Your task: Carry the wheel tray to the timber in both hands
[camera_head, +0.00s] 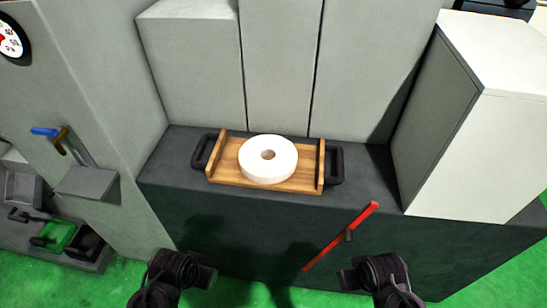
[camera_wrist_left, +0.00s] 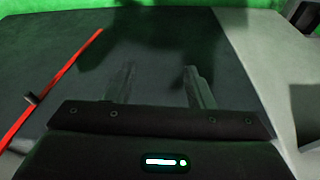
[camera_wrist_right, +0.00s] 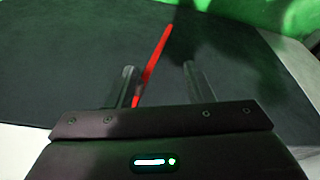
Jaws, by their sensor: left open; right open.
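The wooden wheel tray (camera_head: 225,176) sits on the dark ledge of the machine. It has raised wooden ends and a black handle on each side, the left one (camera_head: 201,151) and the right one (camera_head: 335,165). A white ring-shaped grinding wheel (camera_head: 282,155) lies flat on it. My left gripper (camera_head: 207,275) is in front of and below the tray to the left, open and empty. My right gripper (camera_head: 350,279) is in front and below to the right, open and empty. Both are well apart from the handles. I cannot make out any timber.
A red bar (camera_head: 340,238) slants across the dark front face below the ledge, between my grippers. A white block (camera_head: 470,130) stands right of the tray, and grey panels (camera_head: 280,65) stand behind it. A blue-handled lever (camera_head: 60,138) is at the left. The floor is green.

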